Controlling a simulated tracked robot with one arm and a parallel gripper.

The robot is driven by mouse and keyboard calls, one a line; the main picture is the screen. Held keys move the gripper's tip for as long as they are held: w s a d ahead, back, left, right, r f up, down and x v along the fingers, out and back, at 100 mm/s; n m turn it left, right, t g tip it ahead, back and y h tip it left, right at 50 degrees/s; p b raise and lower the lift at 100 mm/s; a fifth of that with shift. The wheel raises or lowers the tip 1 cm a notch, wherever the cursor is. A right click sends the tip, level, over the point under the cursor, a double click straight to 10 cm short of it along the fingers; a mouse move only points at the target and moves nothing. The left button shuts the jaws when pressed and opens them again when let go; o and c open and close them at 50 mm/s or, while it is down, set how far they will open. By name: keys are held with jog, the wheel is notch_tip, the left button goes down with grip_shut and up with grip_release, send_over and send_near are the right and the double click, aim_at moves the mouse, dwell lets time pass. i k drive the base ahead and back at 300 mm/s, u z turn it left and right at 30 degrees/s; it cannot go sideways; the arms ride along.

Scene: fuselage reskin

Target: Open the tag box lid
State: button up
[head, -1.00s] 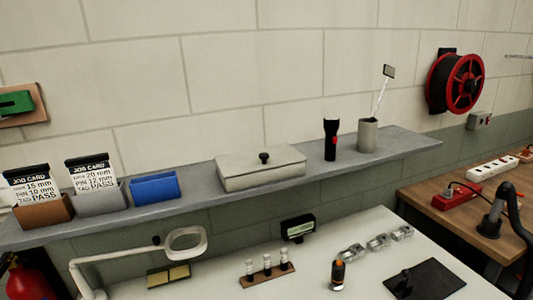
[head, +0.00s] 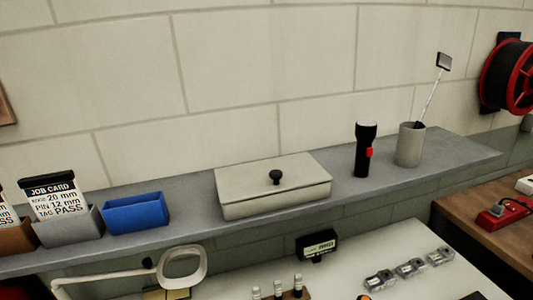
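The tag box (head: 275,203) is a low, pale grey box on the grey wall shelf, near the middle of the head view. Its flat lid (head: 240,176) is shut, with a small black knob (head: 275,177) on top. My gripper is not visible in this view, and nothing touches the box.
A blue bin (head: 136,214) and job card holders (head: 68,226) stand left of the box on the shelf (head: 190,190). A black flashlight (head: 364,150) and a grey cup (head: 409,146) holding a mirror stand right. A magnifier lamp (head: 183,267) and a small display (head: 316,245) are below.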

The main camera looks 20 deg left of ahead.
aim_at(235, 183)
jog(key=z, duration=0.05)
jog(key=i, duration=0.85)
jog(key=z, duration=0.05)
